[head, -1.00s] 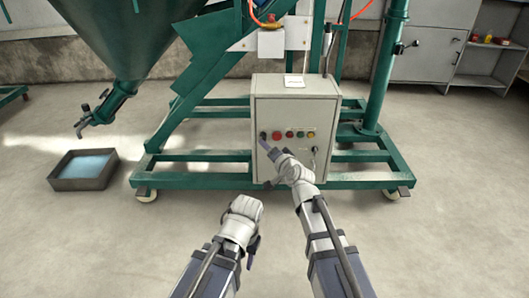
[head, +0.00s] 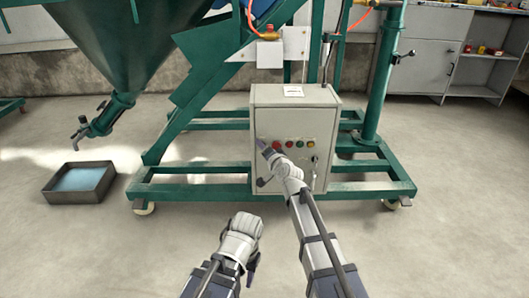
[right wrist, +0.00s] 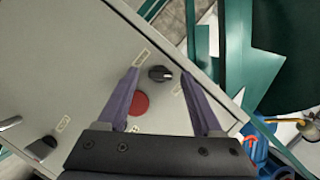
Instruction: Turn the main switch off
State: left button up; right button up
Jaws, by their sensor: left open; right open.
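The grey control box (head: 295,100) stands on the green frame, with a row of controls on its front. In the right wrist view a black rotary knob (right wrist: 160,73), the likely main switch, sits near the box edge beside a red button (right wrist: 138,103). My right gripper (right wrist: 165,65) is open, its two purple fingers on either side of the knob; whether they touch the panel I cannot tell. In the head view my right gripper (head: 264,163) hides the knob. My left gripper (head: 242,250) is open and empty, low over the floor.
A dark handle (right wrist: 40,147) shows at the lower left of the panel in the right wrist view. Green frame beams (head: 190,192) surround the box foot. A tray with blue contents (head: 57,199) lies at left. The floor in front is clear.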

jog(key=shift+w, duration=0.1)
grip_shut()
dwell(0.5)
